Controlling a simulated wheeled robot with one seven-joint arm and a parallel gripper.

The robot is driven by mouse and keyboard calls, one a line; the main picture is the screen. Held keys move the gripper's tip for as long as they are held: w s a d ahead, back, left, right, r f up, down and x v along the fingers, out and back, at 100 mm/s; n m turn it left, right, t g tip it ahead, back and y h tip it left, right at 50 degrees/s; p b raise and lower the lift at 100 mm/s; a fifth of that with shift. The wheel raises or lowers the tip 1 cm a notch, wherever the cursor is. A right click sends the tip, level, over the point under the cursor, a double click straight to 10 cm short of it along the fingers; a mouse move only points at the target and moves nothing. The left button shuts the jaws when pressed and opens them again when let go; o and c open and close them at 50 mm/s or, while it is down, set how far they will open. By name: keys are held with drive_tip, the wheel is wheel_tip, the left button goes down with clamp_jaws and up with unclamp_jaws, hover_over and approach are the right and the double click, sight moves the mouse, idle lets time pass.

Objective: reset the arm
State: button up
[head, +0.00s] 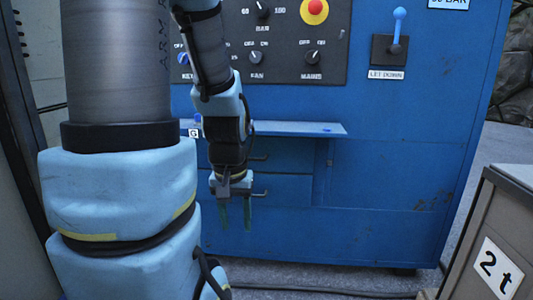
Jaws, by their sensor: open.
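My gripper (236,214) hangs from my arm a little left of the picture's middle, with its fingers pointing down. Its two greenish fingers are apart, with nothing between them. It is in front of the lower blue face of the cabinet (380,205), below a narrow blue shelf (305,129). I cannot tell how far it is from the cabinet face.
The dark control panel (285,35) has knobs and a red button (315,10) on yellow. A blue lever (397,28) sits right of it, above a "LET DOWN" label. A box marked "2 t" (515,200) stands at right. A dark cable (320,291) lies on the floor.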

wheel_tip(320, 180, up, 27)
drive_tip(key=p, duration=2.5)
drive_tip(key=shift+r+p, duration=0.15)
drive_tip(key=shift+p, duration=0.15)
